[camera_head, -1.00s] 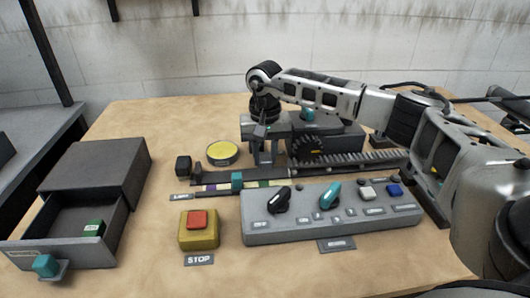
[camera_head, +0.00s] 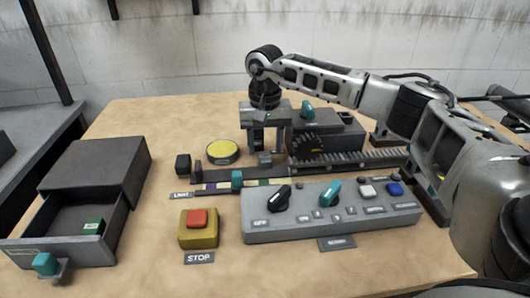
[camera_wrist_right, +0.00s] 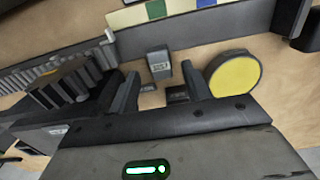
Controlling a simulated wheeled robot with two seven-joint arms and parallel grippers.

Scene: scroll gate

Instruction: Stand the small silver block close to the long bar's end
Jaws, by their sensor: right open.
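The small silver block (camera_head: 264,158) stands upright on or beside the dark rail, just left of the end of the long toothed bar (camera_head: 360,160). In the right wrist view the block (camera_wrist_right: 159,64) stands just beyond the gap between my fingers, and the toothed bar (camera_wrist_right: 30,80) is at the left. The bar's end is partly hidden by a finger, so I cannot tell whether it touches the block. My right gripper (camera_head: 265,147) is open above the block, pointing down; its fingers (camera_wrist_right: 161,88) are empty. My left gripper is not in view.
A yellow round disc (camera_head: 222,151) lies left of the gripper. A grey control panel (camera_head: 330,228) with knobs and a STOP button (camera_head: 198,228) stand in front. A grey drawer box (camera_head: 95,175) is open at left. A dark gearbox (camera_head: 340,138) is close on the right.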

